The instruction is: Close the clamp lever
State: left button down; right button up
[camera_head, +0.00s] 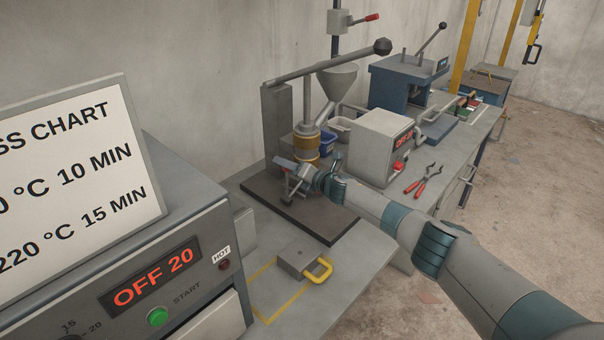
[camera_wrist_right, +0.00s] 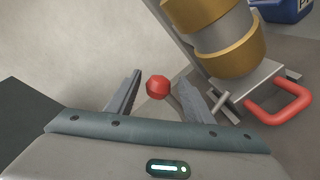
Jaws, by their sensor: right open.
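A small red ball knob (camera_wrist_right: 158,87), apparently the clamp lever's end, shows in the right wrist view between the two finger tips. Its shaft is mostly hidden, so I cannot tell the lever's angle. My right gripper (camera_head: 287,178) is open around the knob, with a gap visible on its left side; contact on the right is unclear. It is low at the front of the lever press (camera_head: 277,122), beside the brass-banded cylinder (camera_head: 306,146), also seen in the wrist view (camera_wrist_right: 236,55). My left gripper is not in view.
A red U-shaped handle (camera_wrist_right: 290,105) lies right of the fingers. The dark base plate (camera_head: 318,224) is under the gripper. A grey block with a yellow handle (camera_head: 300,262) sits in front. A grey box (camera_head: 380,145) and red-handled pliers (camera_head: 422,181) stand right, near my arm.

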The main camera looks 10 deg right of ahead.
jog(key=shift+s, duration=0.1)
jog(key=b+v, duration=0.1)
jog(key=v, duration=1.6)
jog(key=shift+d+f, duration=0.15)
dwell(0.4)
